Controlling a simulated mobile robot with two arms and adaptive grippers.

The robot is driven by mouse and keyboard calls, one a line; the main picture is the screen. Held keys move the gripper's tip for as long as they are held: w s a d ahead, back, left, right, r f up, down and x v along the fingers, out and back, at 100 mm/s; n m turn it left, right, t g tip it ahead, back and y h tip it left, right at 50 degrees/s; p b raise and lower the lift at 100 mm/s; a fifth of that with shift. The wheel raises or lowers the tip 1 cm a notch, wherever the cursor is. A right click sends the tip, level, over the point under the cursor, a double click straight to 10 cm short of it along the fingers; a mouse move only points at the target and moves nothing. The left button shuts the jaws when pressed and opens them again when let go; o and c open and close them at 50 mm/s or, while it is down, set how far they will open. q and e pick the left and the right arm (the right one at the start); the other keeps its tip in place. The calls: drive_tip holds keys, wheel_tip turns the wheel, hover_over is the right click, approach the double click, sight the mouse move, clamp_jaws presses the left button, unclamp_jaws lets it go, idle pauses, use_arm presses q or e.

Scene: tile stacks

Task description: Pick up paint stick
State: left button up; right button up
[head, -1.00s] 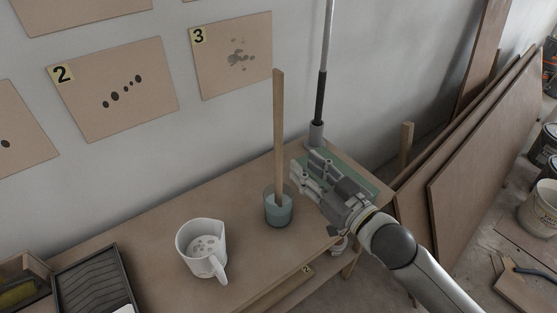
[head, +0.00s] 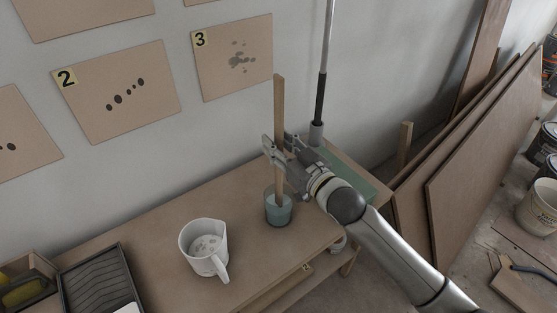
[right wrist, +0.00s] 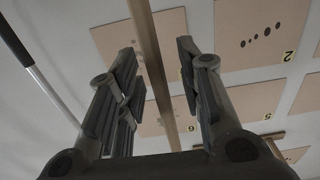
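The paint stick (head: 279,105) is a long flat wooden stick. It stands nearly upright in a glass cup of blue-green paint (head: 279,211) on the wooden table. My right gripper (head: 277,150) is at the stick's middle, above the cup rim, with its fingers on either side of the stick. In the right wrist view the stick (right wrist: 150,55) passes between the two open fingers (right wrist: 160,75), with a gap on both sides. My left gripper is not in view.
A white pitcher (head: 204,248) stands left of the cup. A black paint tray (head: 97,284) is at the lower left. A grey pole (head: 322,85) rises behind my right gripper, near the wall. Boards (head: 490,150) lean at the right.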

drive_tip(key=shift+c, duration=0.4)
clamp_jaws()
